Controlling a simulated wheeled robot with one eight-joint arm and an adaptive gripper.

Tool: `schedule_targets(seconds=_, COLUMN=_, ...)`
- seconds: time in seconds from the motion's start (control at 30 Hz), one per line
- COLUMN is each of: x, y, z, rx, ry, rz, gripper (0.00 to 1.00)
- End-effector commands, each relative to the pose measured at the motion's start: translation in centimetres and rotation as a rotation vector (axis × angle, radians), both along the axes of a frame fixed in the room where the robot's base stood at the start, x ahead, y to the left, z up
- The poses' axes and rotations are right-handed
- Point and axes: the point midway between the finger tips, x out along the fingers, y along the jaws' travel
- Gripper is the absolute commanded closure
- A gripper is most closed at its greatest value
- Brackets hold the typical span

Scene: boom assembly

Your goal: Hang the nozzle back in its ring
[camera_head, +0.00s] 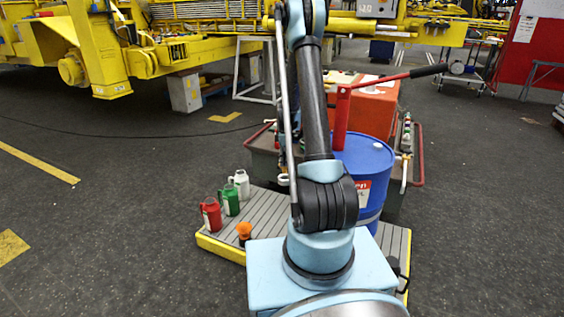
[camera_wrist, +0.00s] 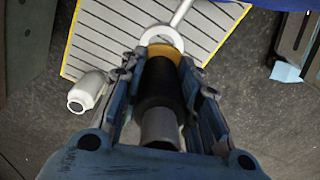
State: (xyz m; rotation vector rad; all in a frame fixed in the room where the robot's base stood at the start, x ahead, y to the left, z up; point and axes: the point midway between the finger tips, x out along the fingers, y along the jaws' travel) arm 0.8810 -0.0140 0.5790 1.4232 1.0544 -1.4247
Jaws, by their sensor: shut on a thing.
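In the wrist view my gripper (camera_wrist: 160,100) is shut on the nozzle, a black cylinder (camera_wrist: 161,82) with a yellow-orange collar at its far end and a grey near end. A pale ring (camera_wrist: 162,30) on a thin rod shows just beyond the collar. The nozzle overlaps its near side, so I cannot tell whether the nozzle is in the ring or only above it. In the head view, a small pale ring (camera_head: 283,179) shows beside my arm; my gripper and the nozzle are hidden there.
A blue drum (camera_head: 367,165) stands on the slatted platform (camera_head: 270,208), with a red pump handle above it. Red (camera_head: 211,214), green (camera_head: 230,200) and white (camera_head: 241,183) jugs and an orange-topped black object (camera_head: 244,233) stand at its left. Open floor lies left.

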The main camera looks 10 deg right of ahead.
Motion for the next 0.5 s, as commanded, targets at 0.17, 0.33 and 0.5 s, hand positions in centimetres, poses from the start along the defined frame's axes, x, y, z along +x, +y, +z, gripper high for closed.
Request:
schedule_targets(seconds=0.17, x=0.0, y=0.0, z=-0.8, rx=0.0, ry=0.0, rz=0.008, gripper=1.0)
schedule_targets(seconds=0.33, x=0.0, y=0.0, z=-2.3, rx=0.0, ry=0.0, rz=0.007, gripper=1.0)
schedule_targets(seconds=0.5, x=0.0, y=0.0, z=-3.8, rx=0.0, ry=0.0, rz=0.006, gripper=1.0)
